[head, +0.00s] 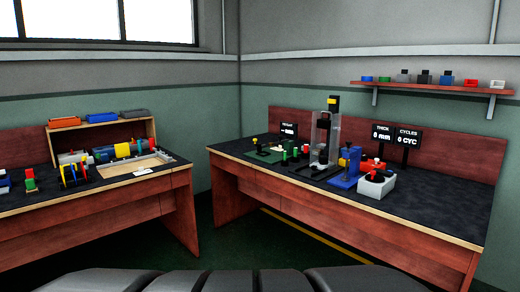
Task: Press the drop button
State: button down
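No button carries a readable drop label, so I cannot tell which control is the drop button. A pale box (366,188) with a dark round top and a red part stands near the front edge of the right bench (425,215). A tall clear and black apparatus (322,138) stands upright behind and left of it. Small green and red parts (295,155) stand left of the tall apparatus. A green plate (262,152) with a yellow-topped lever lies farther left. My gripper is not in view.
A blue device (346,170) stands beside the pale box. A wall shelf (430,88) holds small items. The left bench (100,202) bears coloured parts. Open floor (250,240) lies between the benches.

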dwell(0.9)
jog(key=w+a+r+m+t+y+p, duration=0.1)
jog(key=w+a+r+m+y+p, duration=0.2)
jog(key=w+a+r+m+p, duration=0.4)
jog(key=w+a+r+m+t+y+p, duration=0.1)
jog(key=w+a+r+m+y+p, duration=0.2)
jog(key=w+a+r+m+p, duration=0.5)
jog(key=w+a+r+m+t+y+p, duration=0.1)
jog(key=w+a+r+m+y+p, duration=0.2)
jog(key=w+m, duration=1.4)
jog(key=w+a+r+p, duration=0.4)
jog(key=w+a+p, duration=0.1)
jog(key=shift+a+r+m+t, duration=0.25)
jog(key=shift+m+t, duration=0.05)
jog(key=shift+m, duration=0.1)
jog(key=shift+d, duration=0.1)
